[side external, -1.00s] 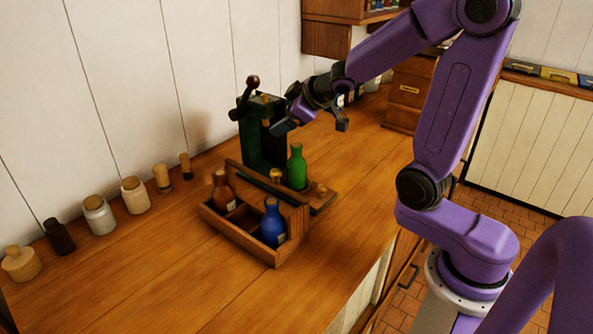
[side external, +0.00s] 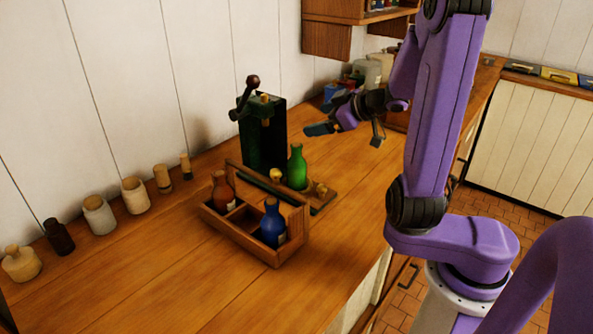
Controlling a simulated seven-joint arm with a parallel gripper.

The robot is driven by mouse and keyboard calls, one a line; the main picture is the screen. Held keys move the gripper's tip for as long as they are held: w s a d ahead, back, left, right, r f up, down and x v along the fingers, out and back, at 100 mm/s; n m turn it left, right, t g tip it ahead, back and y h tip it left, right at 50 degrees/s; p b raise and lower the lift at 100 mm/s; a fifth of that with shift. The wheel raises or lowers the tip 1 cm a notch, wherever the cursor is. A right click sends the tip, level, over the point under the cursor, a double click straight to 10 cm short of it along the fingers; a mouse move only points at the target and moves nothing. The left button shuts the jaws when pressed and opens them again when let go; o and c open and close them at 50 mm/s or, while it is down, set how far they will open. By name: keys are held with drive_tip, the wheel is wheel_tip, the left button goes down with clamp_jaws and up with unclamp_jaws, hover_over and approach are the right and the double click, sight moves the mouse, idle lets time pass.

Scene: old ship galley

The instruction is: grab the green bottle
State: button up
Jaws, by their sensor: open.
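The green bottle (side external: 297,167) stands upright on a small wooden board (side external: 324,200) on the counter, behind the right end of a wooden caddy. Its lower part is partly hidden by the caddy. My gripper (side external: 346,140) is open and empty, above and to the right of the bottle in the picture, apart from it. Its two fingers are spread, one to the left and one to the right.
The caddy (side external: 236,240) holds a brown bottle (side external: 222,191) and a blue bottle (side external: 272,222). A dark green press (side external: 265,135) with a lever stands just behind the green bottle. Several jars line the wall at left. The front counter is clear.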

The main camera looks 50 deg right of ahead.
drive_tip(key=s+a+m+t+y, duration=0.1)
drive_tip(key=s+a+m+y, duration=0.1)
drive_tip(key=s, duration=0.7)
approach(291, 170)
drive_tip(key=s+d, duration=0.3)
drive_tip(key=s, duration=0.2)
drive_tip(key=shift+d+r+x, duration=0.15)
drive_tip(key=shift+x, duration=4.15)
drive_tip(key=shift+d+r+x, duration=0.1)
drive_tip(key=shift+d+x, duration=0.05)
drive_tip(key=shift+x, duration=4.15)
drive_tip(key=shift+w, duration=0.2)
drive_tip(key=c, duration=1.4)
drive_tip(key=shift+r, duration=0.1)
